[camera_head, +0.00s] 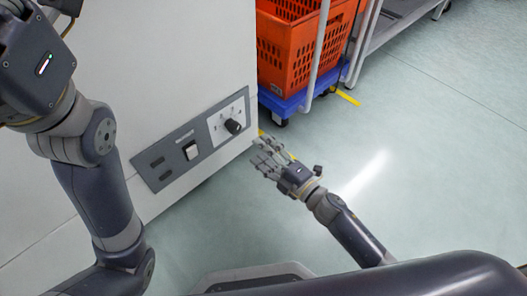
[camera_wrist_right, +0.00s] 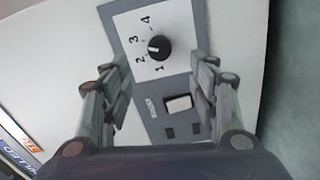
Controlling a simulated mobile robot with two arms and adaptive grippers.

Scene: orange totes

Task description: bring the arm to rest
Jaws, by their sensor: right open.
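My right gripper (camera_head: 268,160) is open and empty in the head view, in front of the lower right edge of a white cabinet. In the right wrist view its two fingers (camera_wrist_right: 162,100) stand apart on either side of a grey control panel. The panel (camera_head: 165,172) carries a black knob (camera_head: 233,126) and a white switch (camera_head: 191,150). In the wrist view the knob (camera_wrist_right: 159,47) sits on a white dial marked 1 to 4, apart from the fingers. My left arm shows at the left of the head view; its fingers are out of the picture.
The white cabinet (camera_head: 170,60) fills the upper left. Orange totes (camera_head: 290,50) stand on a blue wheeled dolly (camera_head: 290,100) behind my right gripper. A grey metal rack (camera_head: 385,25) is at the top right. The pale green floor (camera_head: 440,130) on the right is clear.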

